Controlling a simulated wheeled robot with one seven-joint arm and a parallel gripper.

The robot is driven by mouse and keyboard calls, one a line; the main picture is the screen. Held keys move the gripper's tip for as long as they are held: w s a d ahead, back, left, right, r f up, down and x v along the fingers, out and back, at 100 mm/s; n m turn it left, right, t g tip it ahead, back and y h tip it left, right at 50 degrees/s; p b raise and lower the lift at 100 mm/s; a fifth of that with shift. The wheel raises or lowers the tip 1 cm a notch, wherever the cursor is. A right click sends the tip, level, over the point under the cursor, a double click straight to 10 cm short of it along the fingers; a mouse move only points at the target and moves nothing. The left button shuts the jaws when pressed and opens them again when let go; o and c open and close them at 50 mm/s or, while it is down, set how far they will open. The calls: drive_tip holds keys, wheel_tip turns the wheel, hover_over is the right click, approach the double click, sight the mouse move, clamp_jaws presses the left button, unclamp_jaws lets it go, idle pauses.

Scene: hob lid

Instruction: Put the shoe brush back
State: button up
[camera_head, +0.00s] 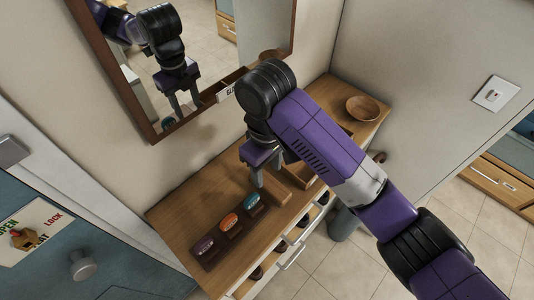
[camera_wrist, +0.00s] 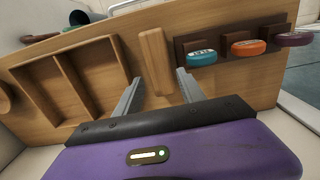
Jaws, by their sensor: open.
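A light wooden block (camera_wrist: 155,62), which looks like the shoe brush, lies on the wooden console top between my fingertips in the wrist view. Its bristles are not visible. It also shows beside my gripper in the head view (camera_head: 279,196), partly hidden by a finger. My gripper (camera_wrist: 158,77) is open, with one finger on each side of the block and no clear contact. In the head view my gripper (camera_head: 267,176) points down over the console. A wooden tray with compartments (camera_wrist: 58,62) stands beside the block in the wrist view; my arm hides most of it in the head view.
Teal (camera_head: 251,200), orange (camera_head: 228,221) and purple (camera_head: 203,245) tins sit in dark holders left of the block. A wooden bowl (camera_head: 362,108) stands at the far right end. A mirror (camera_head: 195,60) hangs behind the console. Shoes show in the open front below.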

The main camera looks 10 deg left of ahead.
sight(267, 181)
wheel_tip(267, 181, up, 7)
drive_tip(key=shift+f, duration=0.2)
idle(0.6)
